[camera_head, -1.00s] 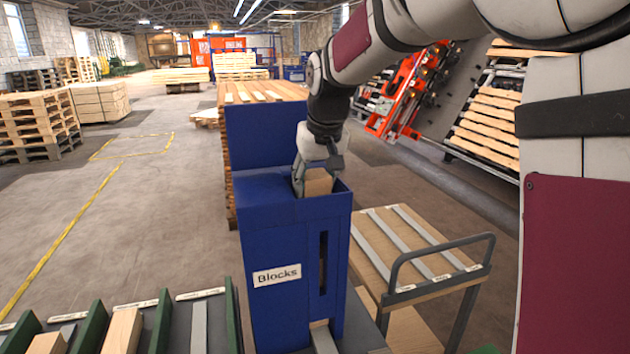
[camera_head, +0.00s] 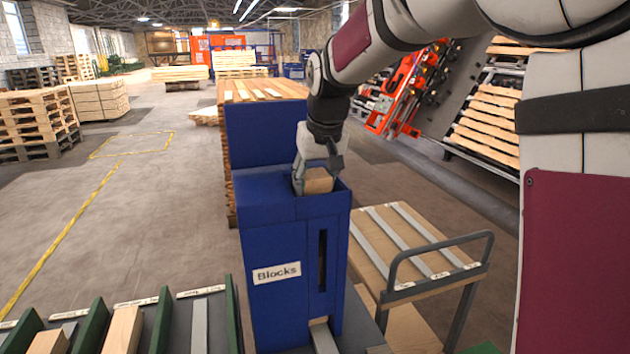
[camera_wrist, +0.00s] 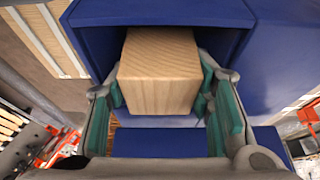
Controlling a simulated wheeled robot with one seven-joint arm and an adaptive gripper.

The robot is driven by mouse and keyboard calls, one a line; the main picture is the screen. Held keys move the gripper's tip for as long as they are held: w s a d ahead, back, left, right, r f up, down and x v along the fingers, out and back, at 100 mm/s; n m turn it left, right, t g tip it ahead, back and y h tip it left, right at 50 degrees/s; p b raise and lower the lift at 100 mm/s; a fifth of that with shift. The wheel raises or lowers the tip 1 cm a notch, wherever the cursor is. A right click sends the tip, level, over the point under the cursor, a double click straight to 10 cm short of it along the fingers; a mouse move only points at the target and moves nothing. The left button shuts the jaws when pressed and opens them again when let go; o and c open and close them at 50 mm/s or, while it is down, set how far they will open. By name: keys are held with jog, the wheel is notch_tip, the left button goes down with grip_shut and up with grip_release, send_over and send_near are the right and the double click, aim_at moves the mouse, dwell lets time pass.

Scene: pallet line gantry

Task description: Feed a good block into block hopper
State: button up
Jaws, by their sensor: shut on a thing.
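The block hopper (camera_head: 262,229) is a tall blue box labelled "Blocks", with an open top and a narrow slot in its front. My gripper (camera_head: 316,177) is shut on a light wooden block (camera_head: 319,182) at the hopper's open top. In the wrist view the block (camera_wrist: 160,72) sits between the two teal-padded fingers of my gripper (camera_wrist: 165,105). The blue hopper walls (camera_wrist: 160,12) show around it. The block's lower part is hidden in the head view, so I cannot tell how deep it reaches.
A wooden-topped cart (camera_head: 400,240) with a grey handle stands right of the hopper. Green-divided lanes (camera_head: 160,322) with wooden pieces lie at the front left. A stack of boards (camera_head: 262,90) stands behind the hopper. Open floor (camera_head: 130,210) lies to the left.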

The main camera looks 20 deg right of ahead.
jog(key=shift+f, duration=0.35)
dwell(0.5)
jog(key=o, duration=1.2)
jog(key=shift+o, duration=0.2)
jog(key=v, duration=1.2)
jog(key=s+f, duration=0.5)
jog(key=s, duration=0.8)
jog(key=s+f, duration=0.4)
jog(key=s, duration=0.9)
jog(key=shift+s+f+t, duration=0.35)
jog(key=shift+f+t, duration=0.05)
